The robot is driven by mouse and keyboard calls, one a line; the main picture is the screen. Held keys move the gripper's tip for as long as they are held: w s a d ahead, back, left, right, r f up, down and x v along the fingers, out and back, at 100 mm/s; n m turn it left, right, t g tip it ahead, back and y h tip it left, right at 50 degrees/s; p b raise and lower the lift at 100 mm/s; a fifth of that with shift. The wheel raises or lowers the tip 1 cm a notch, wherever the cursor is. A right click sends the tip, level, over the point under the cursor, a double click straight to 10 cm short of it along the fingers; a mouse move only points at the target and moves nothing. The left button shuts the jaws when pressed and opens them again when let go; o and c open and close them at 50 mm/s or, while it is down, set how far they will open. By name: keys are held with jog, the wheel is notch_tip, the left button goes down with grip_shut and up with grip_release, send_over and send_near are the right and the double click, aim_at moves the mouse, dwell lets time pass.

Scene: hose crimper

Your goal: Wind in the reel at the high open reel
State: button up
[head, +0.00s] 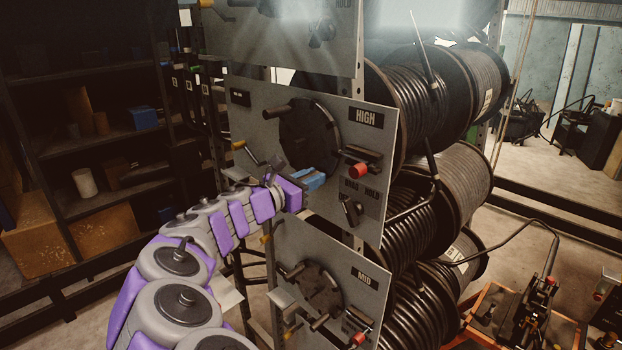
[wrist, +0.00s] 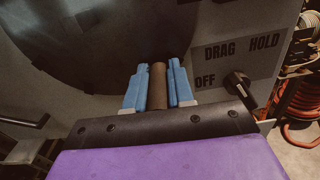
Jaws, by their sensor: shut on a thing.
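The HIGH panel (head: 240,125) is a grey plate with a dark round crank disc (head: 310,135); the disc also fills the upper left of the wrist view (wrist: 95,45). My gripper (head: 316,181) is at the disc's lower edge. In the wrist view, its blue fingers (wrist: 158,88) are shut around a brown cylindrical handle (wrist: 159,80). Another handle (head: 277,111) sticks out at the disc's upper left. A black knob (head: 351,212) marked OFF, DRAG and HOLD is lower right; it shows in the wrist view (wrist: 239,86).
A red-tipped lever (head: 360,169) sits right of the disc. The MID panel (head: 330,285) with its own crank is below. Large hose reels (head: 465,185) stand behind the panels. Dark shelves (head: 100,150) are at left. An orange cart (head: 490,310) is lower right.

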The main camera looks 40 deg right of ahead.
jog(key=shift+a, duration=0.15)
grip_shut()
jog(key=shift+r+p, duration=0.2)
jog(key=shift+p, duration=0.35)
jog(key=shift+s+r+n+p, duration=0.15)
jog(key=shift+n+p, duration=0.25)
jog(key=shift+p, duration=0.65)
